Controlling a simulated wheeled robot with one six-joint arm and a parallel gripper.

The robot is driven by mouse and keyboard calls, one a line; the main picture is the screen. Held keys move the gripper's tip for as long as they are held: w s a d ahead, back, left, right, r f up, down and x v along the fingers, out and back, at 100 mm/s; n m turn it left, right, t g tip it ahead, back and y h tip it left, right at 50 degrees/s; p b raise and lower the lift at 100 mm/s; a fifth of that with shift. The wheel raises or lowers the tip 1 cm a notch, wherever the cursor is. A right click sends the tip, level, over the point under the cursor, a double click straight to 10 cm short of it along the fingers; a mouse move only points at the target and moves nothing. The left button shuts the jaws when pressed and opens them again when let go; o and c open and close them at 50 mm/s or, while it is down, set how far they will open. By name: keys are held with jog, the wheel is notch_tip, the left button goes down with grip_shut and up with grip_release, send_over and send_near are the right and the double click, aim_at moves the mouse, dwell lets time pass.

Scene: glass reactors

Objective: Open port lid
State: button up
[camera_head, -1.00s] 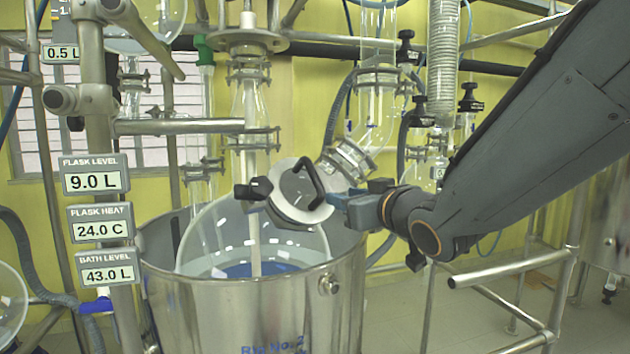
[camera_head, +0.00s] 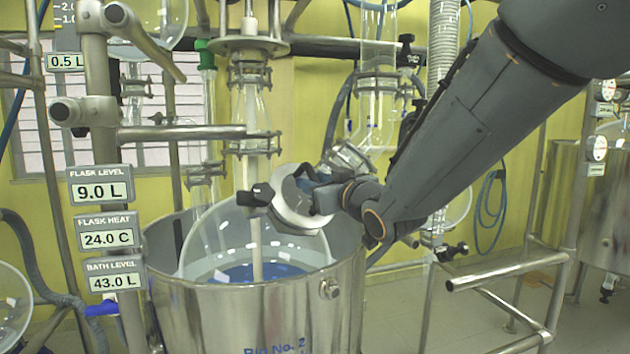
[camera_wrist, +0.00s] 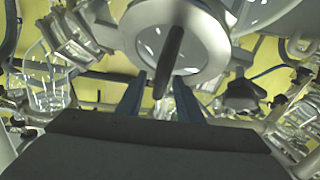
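The port lid (camera_head: 290,208) is a round disc with a pale rim on the glass flask (camera_head: 210,240), and it looks shut. Its dark handle is partly hidden by my gripper (camera_head: 318,188) in the head view. A dark clamp knob (camera_head: 256,195) sits at the lid's left edge. In the wrist view the lid (camera_wrist: 205,45) faces me, with the black bar handle (camera_wrist: 172,50) across it. My gripper (camera_wrist: 161,80) is open, with one blue finger on each side of the handle's near end. I cannot tell whether they touch it.
The flask sits in a steel bath (camera_head: 250,315). A vertical glass column (camera_head: 375,110) rises behind my arm. Steel pipes (camera_head: 510,270) run at the right. Level displays (camera_head: 100,188) stand at the left.

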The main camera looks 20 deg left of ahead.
grip_shut()
